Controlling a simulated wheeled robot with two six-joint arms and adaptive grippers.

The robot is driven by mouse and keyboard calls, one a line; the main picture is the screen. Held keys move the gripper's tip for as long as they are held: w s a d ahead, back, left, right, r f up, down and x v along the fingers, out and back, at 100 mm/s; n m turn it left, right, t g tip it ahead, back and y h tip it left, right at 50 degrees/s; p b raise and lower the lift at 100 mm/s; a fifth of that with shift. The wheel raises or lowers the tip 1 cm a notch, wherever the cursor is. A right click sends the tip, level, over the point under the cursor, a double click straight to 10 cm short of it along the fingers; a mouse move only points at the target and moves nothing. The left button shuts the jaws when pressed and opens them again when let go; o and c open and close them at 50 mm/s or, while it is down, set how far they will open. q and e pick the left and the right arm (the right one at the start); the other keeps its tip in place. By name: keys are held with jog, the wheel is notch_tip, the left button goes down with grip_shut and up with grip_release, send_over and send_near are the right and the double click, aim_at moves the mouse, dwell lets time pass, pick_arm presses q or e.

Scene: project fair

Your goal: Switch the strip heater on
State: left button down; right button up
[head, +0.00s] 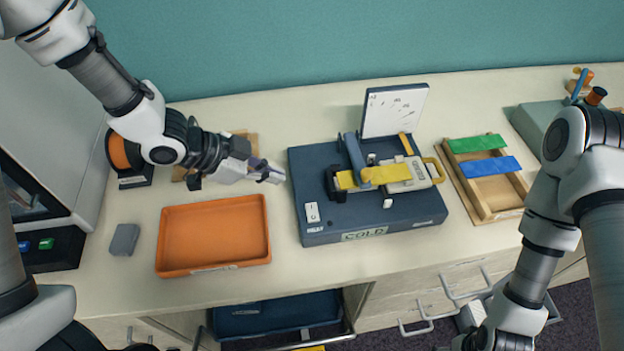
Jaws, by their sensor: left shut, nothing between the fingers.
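The strip heater (420,208) is a dark blue box at the middle of the worktop. Its white rocker switch (312,212) is at the front left of the top, above the word HEAT. A front label (364,234) reads COLD. A yellow strip (347,180) lies across the top under a blue-grey arm, beside a yellow-and-grey clamp-like piece (420,172). My left gripper (278,175) is shut and empty, just left of the heater's left edge and up and left of the switch. My right arm comes in at the right, and its gripper is not visible.
An orange tray (163,245) lies empty left of the heater, with a small grey block (124,239) beside it. A wooden rack (473,200) with green and blue strips stands at the right. A white panel (395,110) stands upright behind the heater.

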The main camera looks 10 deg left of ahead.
pick_arm(q)
jog(key=s+r, duration=0.1)
jog(key=s, duration=0.3)
jog(key=p, duration=0.2)
send_over(316, 205)
jog(key=s+a, duration=0.1)
jog(key=s, duration=0.1)
jog(key=f, duration=0.7)
jog(key=shift+s+a+f, duration=0.1)
jog(key=shift+s+a, duration=0.1)
jog(key=f, duration=0.2)
jog(key=w+f, duration=0.1)
jog(key=shift+a+f, duration=0.3)
jog(key=shift+f, duration=0.05)
jog(key=shift+w+a+f, duration=0.1)
jog(key=shift+f, duration=0.15)
jog(key=shift+s+d+r, duration=0.2)
jog(key=shift+s, duration=0.25)
jog(key=shift+s+d, duration=0.2)
jog(key=shift+s, duration=0.2)
pick_arm(e)
jog(key=shift+s+r, duration=0.6)
jog(key=shift+r, duration=0.15)
jog(key=shift+s+r, duration=0.55)
jog(key=shift+r, duration=0.2)
pick_arm(q)
jog(key=shift+r, duration=0.1)
